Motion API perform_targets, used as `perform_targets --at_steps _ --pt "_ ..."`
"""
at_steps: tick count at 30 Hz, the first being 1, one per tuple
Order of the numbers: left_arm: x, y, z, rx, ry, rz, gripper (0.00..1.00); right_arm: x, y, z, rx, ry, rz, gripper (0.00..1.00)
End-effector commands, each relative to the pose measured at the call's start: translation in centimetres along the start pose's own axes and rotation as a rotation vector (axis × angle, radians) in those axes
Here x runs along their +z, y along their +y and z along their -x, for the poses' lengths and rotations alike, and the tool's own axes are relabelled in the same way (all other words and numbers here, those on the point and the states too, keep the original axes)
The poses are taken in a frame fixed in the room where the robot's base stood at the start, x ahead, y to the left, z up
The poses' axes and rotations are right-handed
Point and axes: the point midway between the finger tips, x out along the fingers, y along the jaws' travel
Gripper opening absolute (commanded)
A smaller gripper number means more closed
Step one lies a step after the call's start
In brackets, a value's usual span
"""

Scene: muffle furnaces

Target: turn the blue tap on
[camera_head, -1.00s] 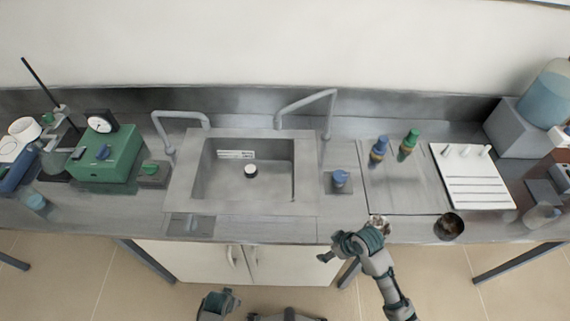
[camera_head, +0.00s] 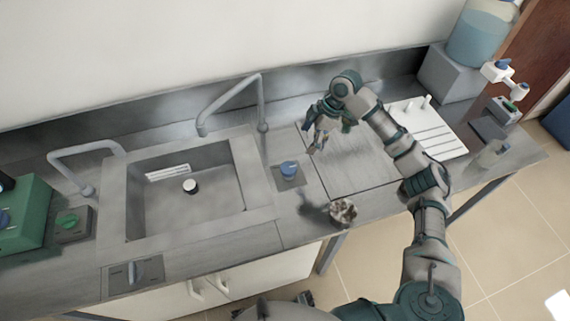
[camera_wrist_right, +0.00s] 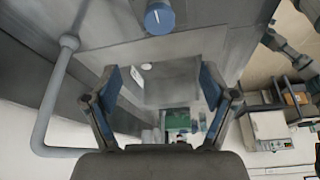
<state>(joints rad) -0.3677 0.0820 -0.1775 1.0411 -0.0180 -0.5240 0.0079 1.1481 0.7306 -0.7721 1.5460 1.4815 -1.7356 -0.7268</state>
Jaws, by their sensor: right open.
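The blue tap (camera_head: 289,168) is a round blue knob on a small grey plate, on the counter right of the sink. It also shows at the top of the right wrist view (camera_wrist_right: 160,17), with a pale line across its face. My right gripper (camera_head: 315,142) is open and empty, above the counter just right of and behind the knob in the head view. In the wrist view its two blue-padded fingers (camera_wrist_right: 165,90) are spread, and the knob lies beyond them, apart from both. I make out no left gripper.
The sink (camera_head: 185,195) has two bent grey faucets; the right one (camera_head: 262,105) stands behind the blue knob. A green knob (camera_head: 68,222) is at the left. A small round container (camera_head: 343,212) stands near the front edge. A white rack (camera_head: 425,125) is beyond my right arm.

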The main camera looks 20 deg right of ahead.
Motion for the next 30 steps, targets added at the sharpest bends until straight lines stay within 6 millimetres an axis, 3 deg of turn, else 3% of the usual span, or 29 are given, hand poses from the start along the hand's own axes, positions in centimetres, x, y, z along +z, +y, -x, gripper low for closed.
perform_targets --at_steps 15,21,30 --pt "-2.0 -0.3 0.5 0.004 0.008 0.002 0.40 -1.1 -0.3 -12.3 -0.001 -0.011 0.001 0.84" --pt "-2.3 -0.4 0.7 0.001 0.008 0.001 0.40 -0.4 -0.1 -14.8 0.000 -0.005 0.000 0.84" --pt "-2.2 -0.5 0.8 0.000 0.005 0.001 0.40 -0.1 0.0 -15.4 0.002 -0.002 -0.001 0.84"
